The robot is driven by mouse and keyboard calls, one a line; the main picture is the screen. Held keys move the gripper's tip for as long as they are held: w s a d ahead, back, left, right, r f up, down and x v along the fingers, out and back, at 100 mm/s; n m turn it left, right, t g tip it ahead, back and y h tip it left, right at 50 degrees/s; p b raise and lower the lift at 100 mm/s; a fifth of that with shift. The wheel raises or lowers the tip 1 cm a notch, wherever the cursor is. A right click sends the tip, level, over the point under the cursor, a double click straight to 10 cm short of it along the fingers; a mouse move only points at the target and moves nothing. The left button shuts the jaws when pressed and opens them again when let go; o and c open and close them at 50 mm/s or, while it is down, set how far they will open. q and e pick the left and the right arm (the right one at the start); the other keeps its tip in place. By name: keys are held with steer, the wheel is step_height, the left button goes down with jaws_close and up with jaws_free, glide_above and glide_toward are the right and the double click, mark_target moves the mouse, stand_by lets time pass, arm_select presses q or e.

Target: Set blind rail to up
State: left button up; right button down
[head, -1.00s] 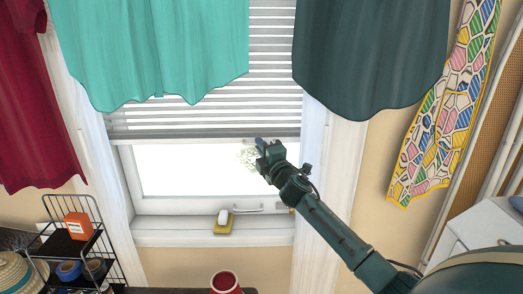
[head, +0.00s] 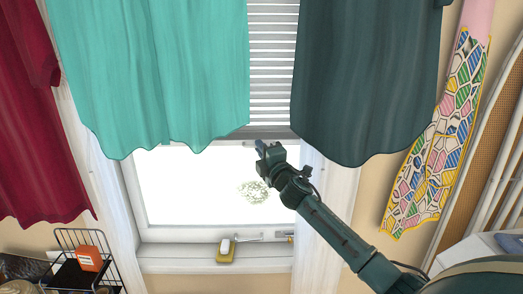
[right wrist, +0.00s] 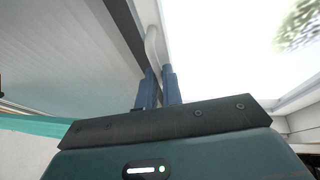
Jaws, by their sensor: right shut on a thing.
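The blind rail (head: 272,133) is the grey bar along the bottom of the slatted white blind (head: 272,60). In the head view only a short stretch shows between the two curtains; the rest is hidden behind them. My right gripper (head: 261,146) is at the rail's lower edge, in front of the window. In the right wrist view the two blue fingers (right wrist: 160,88) are closed on a pale, narrow part at the rail's edge (right wrist: 152,45). The dark rail strip (right wrist: 122,20) runs beside them. My left gripper is not in view.
A turquoise curtain (head: 150,80) and a dark teal curtain (head: 365,80) hang in front of the blind. The bright window pane (head: 190,190) is clear below. A yellow sponge with a white item (head: 225,250) sits on the sill (head: 180,262). A wire rack (head: 75,245) stands lower left.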

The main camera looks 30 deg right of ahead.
steer(key=shift+r, duration=0.15)
steer(key=c, duration=1.5)
jaws_free()
steer(key=shift+c, duration=0.2)
steer(key=b+v, duration=0.2)
steer(key=v, duration=1.1)
steer(key=shift+b, duration=0.3)
steer(key=shift+s, duration=0.1)
